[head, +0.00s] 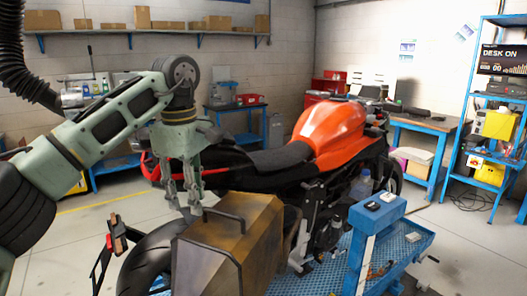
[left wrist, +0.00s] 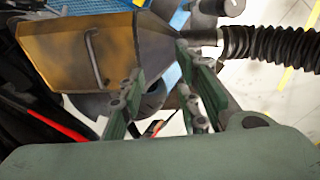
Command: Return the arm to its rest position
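My left arm comes in from the left in the head view, with my left gripper (head: 183,203) pointing down. The gripper is above and beside the rear of the motorcycle (head: 330,128), just left of the brown side case (head: 232,245) and its dark handle. In the left wrist view the fingers of my left gripper (left wrist: 160,98) are spread apart with nothing held between them. The brown case also shows there (left wrist: 70,58), beyond the fingers. My right gripper is in neither view.
A black corrugated hose (head: 22,62) hangs at the upper left, near my left arm; it also shows in the wrist view (left wrist: 275,47). A blue cart (head: 405,243) stands at the front right. A workbench (head: 424,125) and blue shelf rack (head: 462,118) stand behind. Grey floor is free at right.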

